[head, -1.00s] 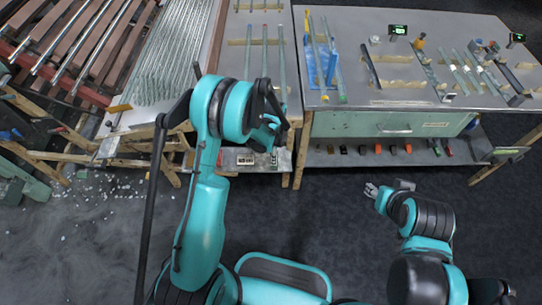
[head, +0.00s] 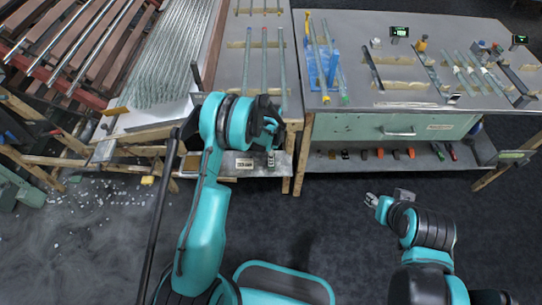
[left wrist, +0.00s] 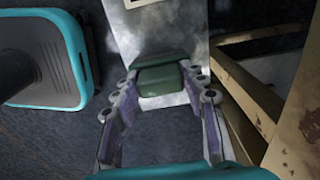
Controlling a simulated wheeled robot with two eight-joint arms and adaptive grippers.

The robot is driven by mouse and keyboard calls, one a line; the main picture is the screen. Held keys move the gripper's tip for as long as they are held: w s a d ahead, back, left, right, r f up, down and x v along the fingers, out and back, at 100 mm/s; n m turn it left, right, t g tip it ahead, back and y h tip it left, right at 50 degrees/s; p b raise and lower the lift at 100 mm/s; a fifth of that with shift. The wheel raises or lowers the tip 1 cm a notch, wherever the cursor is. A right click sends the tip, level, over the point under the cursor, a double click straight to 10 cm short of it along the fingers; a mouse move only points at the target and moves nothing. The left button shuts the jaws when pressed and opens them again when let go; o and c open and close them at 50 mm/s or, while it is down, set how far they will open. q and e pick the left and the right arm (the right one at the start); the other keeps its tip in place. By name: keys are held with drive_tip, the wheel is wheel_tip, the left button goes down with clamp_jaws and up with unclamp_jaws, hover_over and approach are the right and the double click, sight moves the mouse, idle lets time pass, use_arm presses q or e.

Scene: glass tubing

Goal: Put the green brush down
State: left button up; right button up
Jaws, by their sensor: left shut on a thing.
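The green brush (left wrist: 162,78) shows in the left wrist view as a dark green block between my left fingertips. My left gripper (left wrist: 160,92) is shut on it. A pale, worn metal surface (left wrist: 165,35) lies behind the brush; I cannot tell whether they touch. In the head view my left gripper (head: 271,136) is at the front of the left bench, above its lower shelf (head: 222,165); the brush is not clear there. My right gripper (head: 371,200) hangs in front of the right bench, small, its opening unclear.
The lower shelf holds a white label (head: 244,163) and a small dark item (head: 271,160). Wooden legs (head: 303,160) stand just right of it; wooden beams (left wrist: 250,95) show in the wrist view. The right bench (head: 345,115) carries glass tubes. Dark floor in front is clear.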

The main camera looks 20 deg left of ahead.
use_arm(q)
drive_tip(key=shift+f, duration=0.15)
drive_tip(key=o, duration=1.1)
